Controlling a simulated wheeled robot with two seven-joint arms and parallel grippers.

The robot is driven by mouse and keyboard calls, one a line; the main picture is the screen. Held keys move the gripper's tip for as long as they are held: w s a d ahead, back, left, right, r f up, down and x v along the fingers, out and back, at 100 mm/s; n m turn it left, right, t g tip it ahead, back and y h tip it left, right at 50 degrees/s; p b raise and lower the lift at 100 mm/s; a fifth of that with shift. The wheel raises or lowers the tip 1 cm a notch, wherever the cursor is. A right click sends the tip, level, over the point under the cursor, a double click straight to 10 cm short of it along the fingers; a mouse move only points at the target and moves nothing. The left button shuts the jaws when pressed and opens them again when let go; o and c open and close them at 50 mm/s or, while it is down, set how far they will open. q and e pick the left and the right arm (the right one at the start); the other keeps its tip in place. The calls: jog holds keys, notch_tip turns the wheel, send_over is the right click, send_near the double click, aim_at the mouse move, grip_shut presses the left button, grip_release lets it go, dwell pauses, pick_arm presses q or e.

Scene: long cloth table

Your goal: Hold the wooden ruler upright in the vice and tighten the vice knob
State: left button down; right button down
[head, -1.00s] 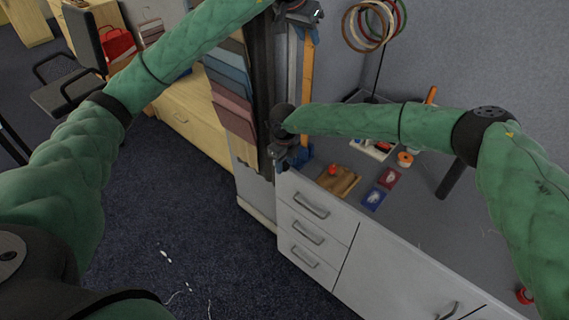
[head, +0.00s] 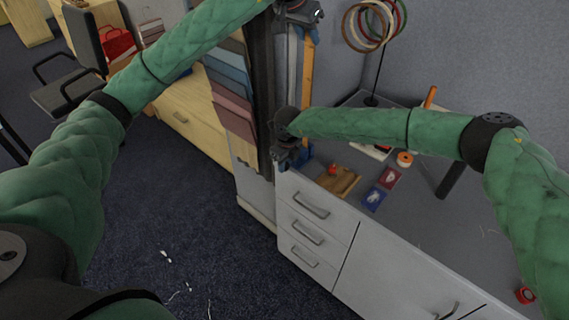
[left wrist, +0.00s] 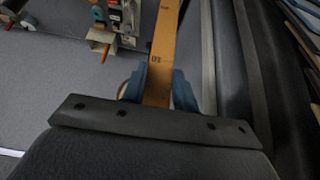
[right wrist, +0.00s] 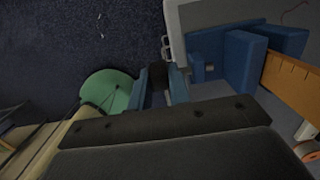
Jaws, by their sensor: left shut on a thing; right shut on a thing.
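The wooden ruler (head: 307,72) stands upright at the table's near left corner. My left gripper (head: 305,14) is shut on its upper part; the left wrist view shows the ruler (left wrist: 164,50) between the blue fingertips (left wrist: 158,88). The blue vice (right wrist: 238,62) is clamped at the table edge and mostly hidden behind my right gripper (head: 288,150) in the head view. In the right wrist view, the ruler (right wrist: 292,84) reaches down beside the blue jaws; I cannot tell whether they grip it. My right gripper (right wrist: 161,88) is shut on the dark vice knob (right wrist: 158,74).
A wooden board (head: 338,181) with a red item, red and blue cards (head: 381,188) and an orange spool (head: 405,159) lie on the table. Hoops (head: 368,25) hang on the wall. Hanging cloth samples (head: 231,95) are close left of the ruler. The front table middle is fairly clear.

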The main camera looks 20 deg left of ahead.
jog(key=y, duration=0.1)
jog(key=t+y, duration=0.1)
jog(key=y, duration=0.1)
jog(key=shift+s+d+f+y, duration=0.1)
jog(key=shift+d+f+y, duration=0.1)
jog(key=shift+d+y, duration=0.15)
jog(key=shift+s+d+f+t+y, duration=0.1)
jog(key=shift+t+y, duration=0.35)
jog(key=shift+y, duration=0.6)
jog(key=shift+d+f+t+y, duration=0.1)
jog(key=shift+t+y, duration=0.35)
jog(key=shift+y, duration=0.55)
jog(key=c, duration=1.3)
grip_release()
jog(key=shift+d+r, duration=0.1)
jog(key=shift+r, duration=0.05)
jog(key=v, duration=1.1)
jog(key=shift+d, duration=0.45)
jog(key=shift+s, duration=0.15)
